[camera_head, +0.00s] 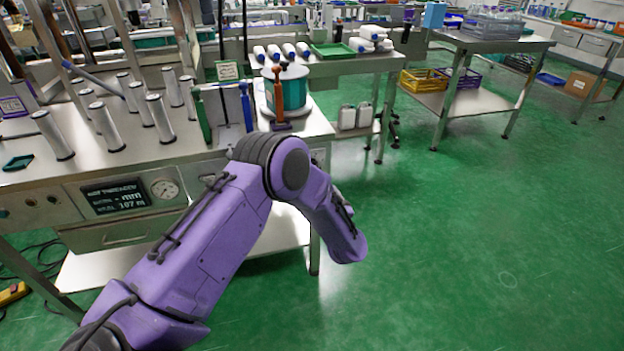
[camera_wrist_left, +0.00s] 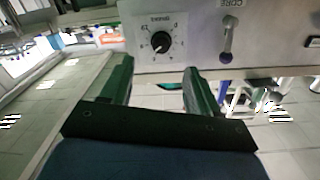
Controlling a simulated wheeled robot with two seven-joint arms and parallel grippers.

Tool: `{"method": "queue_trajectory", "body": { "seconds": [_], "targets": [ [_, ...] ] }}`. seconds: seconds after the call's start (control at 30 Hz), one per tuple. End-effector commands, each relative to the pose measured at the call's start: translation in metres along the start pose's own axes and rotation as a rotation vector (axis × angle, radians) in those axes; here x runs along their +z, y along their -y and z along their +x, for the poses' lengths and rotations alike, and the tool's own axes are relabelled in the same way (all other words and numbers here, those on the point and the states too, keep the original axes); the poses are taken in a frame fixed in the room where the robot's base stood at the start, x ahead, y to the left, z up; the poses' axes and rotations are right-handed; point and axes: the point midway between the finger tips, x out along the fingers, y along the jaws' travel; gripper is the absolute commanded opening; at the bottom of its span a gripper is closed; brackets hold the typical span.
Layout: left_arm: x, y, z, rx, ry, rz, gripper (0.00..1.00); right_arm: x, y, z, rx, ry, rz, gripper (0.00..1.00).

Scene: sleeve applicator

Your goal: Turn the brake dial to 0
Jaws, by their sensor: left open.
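The brake dial (camera_wrist_left: 160,42) is a round black knob on a white plate with marks around it, on the machine's light panel in the left wrist view. Its label looks upside down there. The knob's setting is too small to read surely. My left gripper (camera_wrist_left: 158,66) is open and empty, its two green fingers pointing at the panel just below the dial in the picture and apart from it. In the head view my purple left arm reaches over the bench's front corner; its gripper and the dial are hidden there. My right gripper is in neither view.
A small lever (camera_wrist_left: 228,40) sits on the same panel, right of the dial. In the head view the steel bench (camera_head: 75,165) carries several metal cylinders (camera_head: 160,117), a teal spool (camera_head: 287,92) and a gauge (camera_head: 165,188) on its front. The green floor at right is clear.

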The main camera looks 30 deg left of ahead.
Motion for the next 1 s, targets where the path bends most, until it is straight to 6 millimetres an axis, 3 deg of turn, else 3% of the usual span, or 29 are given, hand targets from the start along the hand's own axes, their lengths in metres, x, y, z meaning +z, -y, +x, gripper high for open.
{"method": "queue_trajectory", "body": {
  "seconds": [0.1,0.5,0.87,0.9,1.0],
  "targets": [
    [-0.007,0.001,0.017,-0.028,-0.009,0.002,0.61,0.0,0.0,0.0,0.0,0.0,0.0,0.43],
    [-0.007,0.002,0.097,-0.021,-0.008,0.005,0.61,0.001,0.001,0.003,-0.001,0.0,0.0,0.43],
    [-0.008,0.002,0.108,-0.018,-0.009,0.006,0.61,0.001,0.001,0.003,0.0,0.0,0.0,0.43],
    [-0.008,0.002,0.108,-0.018,-0.009,0.006,0.54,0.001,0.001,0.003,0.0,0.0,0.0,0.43],
    [-0.008,0.002,0.108,-0.018,-0.009,0.006,0.22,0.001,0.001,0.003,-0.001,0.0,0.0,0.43]
  ]
}}
